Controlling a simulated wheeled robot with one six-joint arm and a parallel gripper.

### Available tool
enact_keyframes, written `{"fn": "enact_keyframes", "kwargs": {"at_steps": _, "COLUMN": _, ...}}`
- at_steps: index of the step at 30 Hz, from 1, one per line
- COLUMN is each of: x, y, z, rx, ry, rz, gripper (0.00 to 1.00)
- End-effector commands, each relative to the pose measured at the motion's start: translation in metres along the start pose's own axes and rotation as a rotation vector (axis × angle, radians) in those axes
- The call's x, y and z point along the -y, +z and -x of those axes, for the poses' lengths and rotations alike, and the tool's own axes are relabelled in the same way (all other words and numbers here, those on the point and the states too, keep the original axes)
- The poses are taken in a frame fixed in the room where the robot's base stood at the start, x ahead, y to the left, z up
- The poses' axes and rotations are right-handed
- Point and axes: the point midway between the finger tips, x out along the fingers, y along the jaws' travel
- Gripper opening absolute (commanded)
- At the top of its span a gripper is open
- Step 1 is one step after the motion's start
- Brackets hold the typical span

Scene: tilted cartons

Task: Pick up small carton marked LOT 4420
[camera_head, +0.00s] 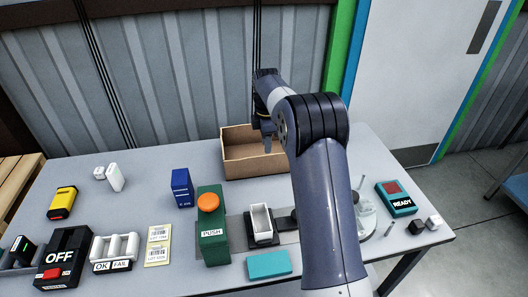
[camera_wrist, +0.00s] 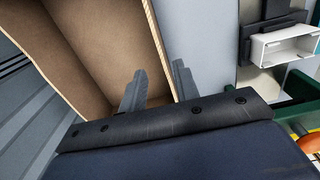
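I cannot read LOT 4420 on any carton. A small blue carton (camera_head: 181,188) with tiny white print stands on the table, left of centre, slightly tilted. A small white block or carton (camera_head: 115,177) leans beside a white cube at the back left. My gripper (camera_head: 268,141) is over the open brown box, right of the blue carton. In the wrist view my gripper (camera_wrist: 158,86) has its fingers apart with nothing held; the box's edge shows between them.
The open brown box (camera_head: 232,171) stands at the back centre of the table. A green PUSH station (camera_head: 213,240) with an orange button stands near the blue carton. A white tray (camera_head: 262,224), OFF box (camera_head: 66,257) and READY device (camera_head: 396,198) are around. The back left is mostly clear.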

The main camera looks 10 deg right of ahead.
Motion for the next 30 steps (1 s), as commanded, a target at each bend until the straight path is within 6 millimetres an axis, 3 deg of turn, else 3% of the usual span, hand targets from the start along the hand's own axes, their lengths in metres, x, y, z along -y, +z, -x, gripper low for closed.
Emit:
{"fn": "enact_keyframes", "kwargs": {"at_steps": 6, "x": 0.001, "y": 0.001, "z": -0.036, "rx": 0.000, "ry": -0.004, "rz": 0.000, "gripper": 0.30}}
{"fn": "enact_keyframes", "kwargs": {"at_steps": 13, "x": 0.002, "y": 0.003, "z": -0.053, "rx": 0.000, "ry": -0.003, "rz": 0.000, "gripper": 0.30}}
{"fn": "enact_keyframes", "kwargs": {"at_steps": 21, "x": 0.003, "y": 0.008, "z": -0.091, "rx": 0.000, "ry": -0.004, "rz": 0.000, "gripper": 0.30}}
{"fn": "enact_keyframes", "kwargs": {"at_steps": 30, "x": 0.003, "y": 0.007, "z": -0.096, "rx": 0.000, "ry": 0.000, "rz": 0.001, "gripper": 0.30}}
